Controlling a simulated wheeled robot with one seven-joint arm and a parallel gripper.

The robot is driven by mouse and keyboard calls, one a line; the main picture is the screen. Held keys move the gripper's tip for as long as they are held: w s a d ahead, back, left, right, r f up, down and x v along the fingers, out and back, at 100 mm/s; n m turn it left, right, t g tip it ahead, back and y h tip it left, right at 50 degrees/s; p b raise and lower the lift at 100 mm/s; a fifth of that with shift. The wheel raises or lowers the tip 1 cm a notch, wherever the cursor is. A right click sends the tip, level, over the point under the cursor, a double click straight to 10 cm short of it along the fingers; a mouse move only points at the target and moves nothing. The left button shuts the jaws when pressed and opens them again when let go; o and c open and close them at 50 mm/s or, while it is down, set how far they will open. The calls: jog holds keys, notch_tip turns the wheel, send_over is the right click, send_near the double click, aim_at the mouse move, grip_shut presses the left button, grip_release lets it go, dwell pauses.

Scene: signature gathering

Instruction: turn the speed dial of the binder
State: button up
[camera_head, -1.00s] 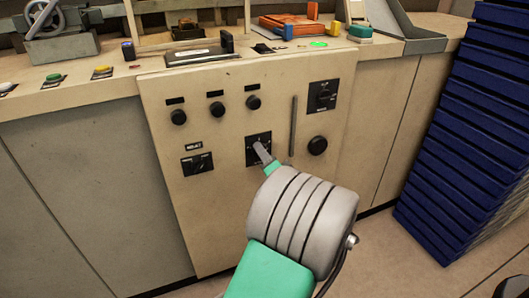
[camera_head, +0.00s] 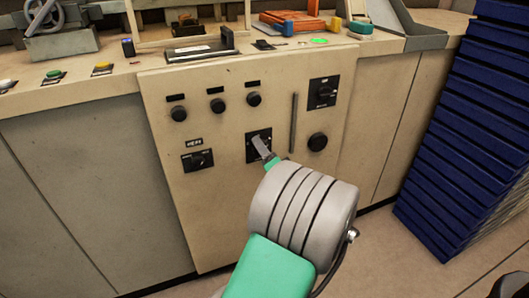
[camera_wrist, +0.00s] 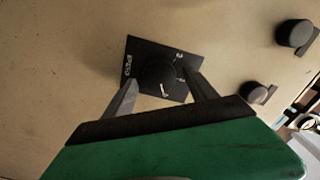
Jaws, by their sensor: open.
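The speed dial (camera_wrist: 158,74) is a round black knob on a square black plate marked SPEED and with numbers, on the beige front panel of the binder. In the wrist view my gripper (camera_wrist: 157,88) is open, with one grey finger to the left of the knob and one to the right. The fingers reach over the plate's near edge; I cannot tell whether they touch the knob. In the head view my gripper (camera_head: 263,148) is in front of the dial plate (camera_head: 251,155) and hides most of the dial.
Three black knobs (camera_head: 217,106) sit in a row above. A switch plate (camera_head: 198,160) is to the left, and another switch plate (camera_head: 323,93) and a round knob (camera_head: 318,142) are to the right, past a vertical slot (camera_head: 293,122). A blue stack (camera_head: 471,130) stands at the far right.

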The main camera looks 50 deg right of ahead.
jog(key=shift+s, duration=0.1)
jog(key=p+v, duration=0.1)
jog(key=v, duration=0.6)
jog(key=shift+s+a, duration=0.2)
jog(key=shift+s, duration=0.05)
